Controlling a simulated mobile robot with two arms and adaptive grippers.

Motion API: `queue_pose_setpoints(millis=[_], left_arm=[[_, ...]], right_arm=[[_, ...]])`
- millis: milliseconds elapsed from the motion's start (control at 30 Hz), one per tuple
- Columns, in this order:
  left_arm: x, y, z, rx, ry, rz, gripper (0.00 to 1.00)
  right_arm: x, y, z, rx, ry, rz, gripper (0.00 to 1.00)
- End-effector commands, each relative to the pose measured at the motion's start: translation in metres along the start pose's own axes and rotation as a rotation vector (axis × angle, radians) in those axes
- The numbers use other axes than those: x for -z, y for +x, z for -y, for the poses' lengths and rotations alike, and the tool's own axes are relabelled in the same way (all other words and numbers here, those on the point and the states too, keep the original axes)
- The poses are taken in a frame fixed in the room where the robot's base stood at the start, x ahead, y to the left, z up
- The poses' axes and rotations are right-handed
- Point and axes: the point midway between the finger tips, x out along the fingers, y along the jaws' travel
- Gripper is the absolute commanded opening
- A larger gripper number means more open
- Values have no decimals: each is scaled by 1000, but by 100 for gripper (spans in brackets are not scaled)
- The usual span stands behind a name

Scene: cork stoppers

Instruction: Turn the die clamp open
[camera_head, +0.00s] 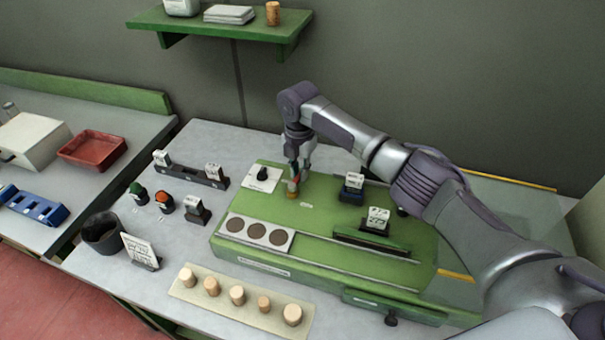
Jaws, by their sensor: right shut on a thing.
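My right gripper (294,178) points straight down over the back middle of the green machine bed (320,230). It is shut on a small orange-brown piece (293,193) at the bed's surface, mostly hidden by the fingers. I cannot tell whether this piece is the die clamp. Just left of the gripper, a black knob (262,173) sits on a white plate, apart from the fingers. My left gripper is out of view.
A plate with three dark discs (256,232) lies in front. Several corks stand on a beige board (240,303). Green and orange buttons (164,201) are at left.

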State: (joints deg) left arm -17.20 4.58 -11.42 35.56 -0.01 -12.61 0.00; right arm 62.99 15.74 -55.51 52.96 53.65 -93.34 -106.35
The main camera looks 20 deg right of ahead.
Motion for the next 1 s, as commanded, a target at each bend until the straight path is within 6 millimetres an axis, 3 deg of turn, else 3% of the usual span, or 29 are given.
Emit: queue_pose_setpoints(millis=[400,967,1000], left_arm=[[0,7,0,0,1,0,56],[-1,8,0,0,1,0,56],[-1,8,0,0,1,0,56]], right_arm=[[1,0,-8,-1,-191,-1,0],[1,-1,-9,-2,-220,0,0],[1,-1,-9,-2,-220,0,22]])
